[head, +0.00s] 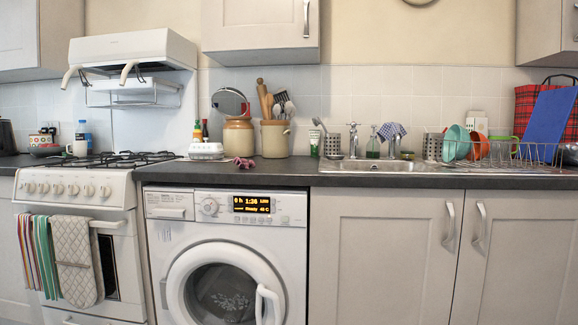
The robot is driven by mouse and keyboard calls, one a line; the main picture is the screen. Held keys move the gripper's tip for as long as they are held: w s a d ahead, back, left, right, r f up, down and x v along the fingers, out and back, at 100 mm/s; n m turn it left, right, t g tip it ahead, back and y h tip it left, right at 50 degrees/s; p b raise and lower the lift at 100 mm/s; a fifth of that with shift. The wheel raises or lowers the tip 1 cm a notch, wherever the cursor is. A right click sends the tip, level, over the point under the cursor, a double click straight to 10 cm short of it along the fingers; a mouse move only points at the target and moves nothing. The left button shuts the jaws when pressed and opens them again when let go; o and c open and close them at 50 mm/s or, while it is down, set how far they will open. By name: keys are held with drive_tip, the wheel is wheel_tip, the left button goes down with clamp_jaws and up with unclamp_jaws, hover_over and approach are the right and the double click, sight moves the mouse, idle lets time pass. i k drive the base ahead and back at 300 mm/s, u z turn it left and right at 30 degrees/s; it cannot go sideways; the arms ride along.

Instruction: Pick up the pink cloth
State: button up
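A small crumpled pink cloth (244,162) lies on the dark counter (285,178) above the washing machine, near its front edge. It sits in front of the brown-and-cream jar and the utensil crock, with bare counter to its right. My gripper is not in view.
A white butter dish (206,150) stands left of the cloth. Behind are a jar (239,137) and a utensil crock (274,138). The sink (372,165) and dish rack (510,152) are to the right, the cooker (80,190) to the left. The washer (228,255) is below, its door shut.

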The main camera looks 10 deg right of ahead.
sight(243, 164)
drive_tip(key=u, duration=0.6)
drive_tip(key=i, duration=0.5)
drive_tip(key=u, duration=0.75)
drive_tip(key=i, duration=1.3)
drive_tip(key=z, duration=0.85)
